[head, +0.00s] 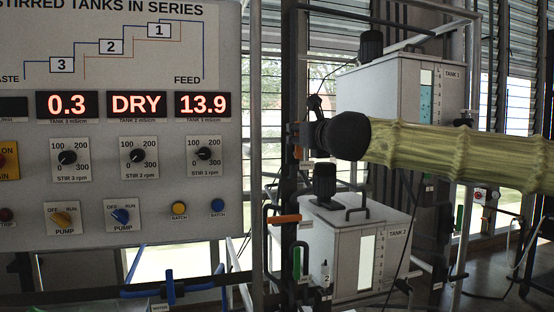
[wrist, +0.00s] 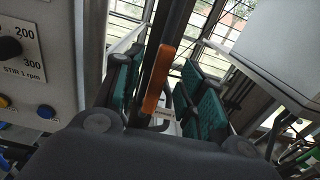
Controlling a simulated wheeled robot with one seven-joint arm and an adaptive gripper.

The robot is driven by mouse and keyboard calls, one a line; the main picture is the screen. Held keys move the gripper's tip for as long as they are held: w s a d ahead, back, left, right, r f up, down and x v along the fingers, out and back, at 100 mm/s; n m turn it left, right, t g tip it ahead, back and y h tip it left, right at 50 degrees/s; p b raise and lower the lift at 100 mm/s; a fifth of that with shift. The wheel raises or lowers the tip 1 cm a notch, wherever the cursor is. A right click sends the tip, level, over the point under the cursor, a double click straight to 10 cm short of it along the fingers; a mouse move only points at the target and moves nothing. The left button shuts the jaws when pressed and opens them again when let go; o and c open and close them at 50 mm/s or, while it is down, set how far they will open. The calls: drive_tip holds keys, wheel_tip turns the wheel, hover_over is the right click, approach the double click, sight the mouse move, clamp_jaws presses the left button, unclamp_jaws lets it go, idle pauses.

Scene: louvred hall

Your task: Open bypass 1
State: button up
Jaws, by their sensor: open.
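In the wrist view an orange lever (wrist: 158,80) stands nearly upright against a dark post, between the two teal-padded fingers of my gripper (wrist: 157,72). The fingers are open, with a gap visible on each side of the lever. A small pale label shows below it, too blurred to read. In the head view my gripper (head: 304,138) is at the dark post (head: 292,80), seen side-on. A bit of orange shows at its tips; the rest is hidden. Lower on the post, a second orange lever (head: 285,219) lies horizontal. I cannot read which lever is bypass 1.
The control panel (head: 120,180) with knobs and displays stands close on the left. Tank 1 (head: 385,90) and tank 2 (head: 345,240) stand right of the post. A green handle (head: 297,262) hangs below, among metal frame bars and pipes.

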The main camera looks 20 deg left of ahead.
drive_tip(key=shift+b+v, duration=0.75)
drive_tip(key=shift+v, duration=1.6)
